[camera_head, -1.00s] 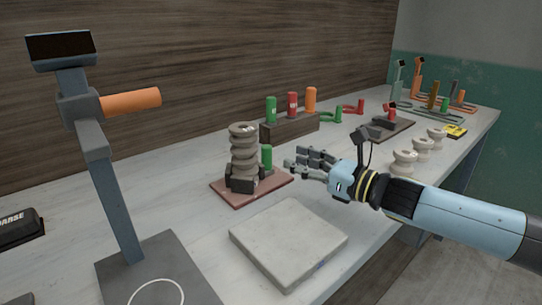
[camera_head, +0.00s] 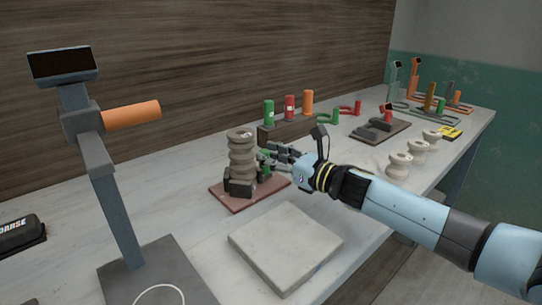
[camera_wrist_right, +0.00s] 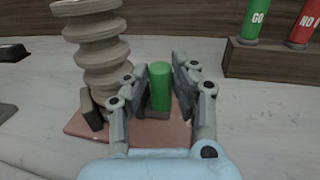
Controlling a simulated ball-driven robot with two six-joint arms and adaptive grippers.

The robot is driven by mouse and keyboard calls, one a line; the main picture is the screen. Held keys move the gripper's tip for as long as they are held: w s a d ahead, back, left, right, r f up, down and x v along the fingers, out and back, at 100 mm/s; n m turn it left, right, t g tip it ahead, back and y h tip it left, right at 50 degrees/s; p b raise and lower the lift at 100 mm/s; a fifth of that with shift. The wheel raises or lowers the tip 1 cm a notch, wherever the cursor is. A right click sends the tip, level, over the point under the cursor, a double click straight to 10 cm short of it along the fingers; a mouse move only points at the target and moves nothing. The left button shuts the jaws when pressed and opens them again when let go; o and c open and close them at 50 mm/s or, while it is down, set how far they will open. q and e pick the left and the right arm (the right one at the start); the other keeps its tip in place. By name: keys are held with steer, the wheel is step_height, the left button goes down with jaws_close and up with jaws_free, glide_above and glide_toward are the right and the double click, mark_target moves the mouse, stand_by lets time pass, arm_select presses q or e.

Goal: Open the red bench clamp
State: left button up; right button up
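The reddish bench clamp has a flat red-brown base (camera_head: 215,196) with dark jaws (camera_head: 241,184) around a stack-like ribbed clay piece (camera_head: 242,150). Its upright green handle (camera_wrist_right: 160,90) stands on the base beside the clay piece. In the head view the handle is partly hidden by my right gripper (camera_head: 268,151). In the right wrist view the fingers of that gripper stand on either side of the handle, very close to it, with no clear grip. My left gripper is not in view.
A pale slab (camera_head: 286,243) lies in front of the clamp. A rack (camera_head: 286,131) with green, red and orange cylinders stands behind. A darker clamp with a red handle (camera_head: 387,116) sits farther right, near white spools (camera_head: 399,165). A grey stand (camera_head: 119,205) rises at left.

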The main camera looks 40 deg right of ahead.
jaws_close()
steer(key=shift+d, duration=0.1)
steer(key=d+b, duration=0.2)
steer(key=d, duration=0.1)
steer(key=shift+w+f+b, duration=0.15)
steer(key=shift+b, duration=0.25)
steer(key=shift+d, duration=0.2)
steer(key=shift+a+r, duration=0.1)
steer(key=shift+r, duration=0.15)
steer(key=shift+o, duration=1.6)
jaws_free()
steer(key=shift+o, duration=0.8)
steer(key=shift+d, duration=0.2)
steer(key=shift+f, duration=0.1)
